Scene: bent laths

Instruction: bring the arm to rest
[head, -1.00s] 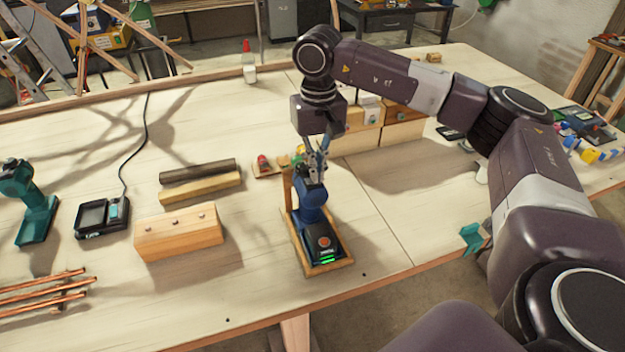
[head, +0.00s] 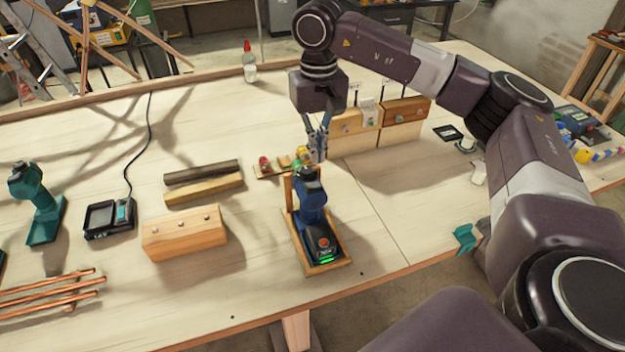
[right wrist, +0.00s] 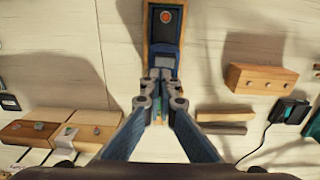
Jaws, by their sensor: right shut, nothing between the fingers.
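My right gripper (head: 318,150) points down above the table, just behind and above the blue drill (head: 313,200). Its fingers are shut and hold nothing. In the right wrist view the fingertips (right wrist: 160,84) meet at the near end of the drill (right wrist: 164,42); whether they touch it I cannot tell. The drill stands in a wooden holder (head: 333,268), with its battery and a green light towards the front. My right arm reaches in from the right, bent above the table. My left gripper is not in view.
A wooden block with knobs (head: 185,232), dark and light laths (head: 203,180), a charger (head: 108,217), a teal drill (head: 40,205) and copper rods (head: 50,292) lie left. Wooden drawer boxes (head: 403,120) stand behind right. A teal clamp (head: 465,239) sits on the front edge.

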